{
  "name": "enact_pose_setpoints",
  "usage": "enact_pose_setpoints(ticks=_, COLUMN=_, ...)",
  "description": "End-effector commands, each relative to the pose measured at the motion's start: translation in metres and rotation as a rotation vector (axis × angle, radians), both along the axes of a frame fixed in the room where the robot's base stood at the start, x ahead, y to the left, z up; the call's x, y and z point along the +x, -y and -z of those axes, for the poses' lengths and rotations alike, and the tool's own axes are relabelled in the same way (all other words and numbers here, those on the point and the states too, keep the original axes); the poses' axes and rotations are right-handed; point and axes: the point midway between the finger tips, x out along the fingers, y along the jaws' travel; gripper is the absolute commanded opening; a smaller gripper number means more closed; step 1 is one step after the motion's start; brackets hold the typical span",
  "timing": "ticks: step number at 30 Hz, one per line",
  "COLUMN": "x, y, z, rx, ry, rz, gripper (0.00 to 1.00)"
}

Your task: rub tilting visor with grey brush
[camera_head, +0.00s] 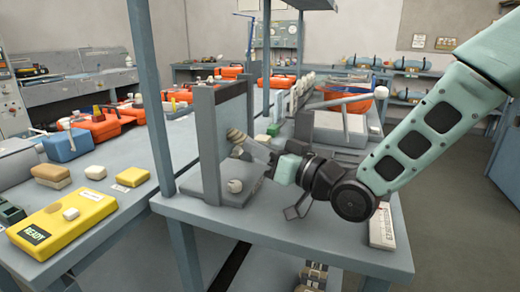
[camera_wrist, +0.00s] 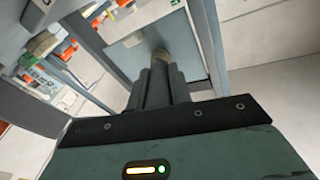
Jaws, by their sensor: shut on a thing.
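The tilting visor (camera_head: 230,112) appears to be the blue-grey flat panel standing in a dark grey frame on the near bench. It also fills the upper middle of the wrist view (camera_wrist: 129,62). My gripper (camera_head: 254,149) is shut on a small ribbed grey-beige piece (camera_head: 236,137), which I take to be the grey brush. In the wrist view the brush (camera_wrist: 161,54) pokes out beyond my closed fingers (camera_wrist: 161,72), against the panel's face. I cannot tell whether it touches the panel. The fingers hide most of the brush.
A blue-grey post (camera_head: 152,100) rises at the bench's left corner. A yellow READY case (camera_head: 62,222) and several blocks lie on the left bench. The near bench top (camera_head: 300,232) is clear in front.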

Motion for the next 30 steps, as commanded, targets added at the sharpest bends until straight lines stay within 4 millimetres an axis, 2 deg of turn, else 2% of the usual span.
enact_pose_setpoints(ticks=18, x=-0.018, y=0.052, z=0.000, rx=0.000, ry=0.000, rz=0.002, gripper=0.00)
enact_pose_setpoints(ticks=30, x=-0.020, y=0.056, z=0.000, rx=0.000, ry=0.000, rz=0.001, gripper=0.00)
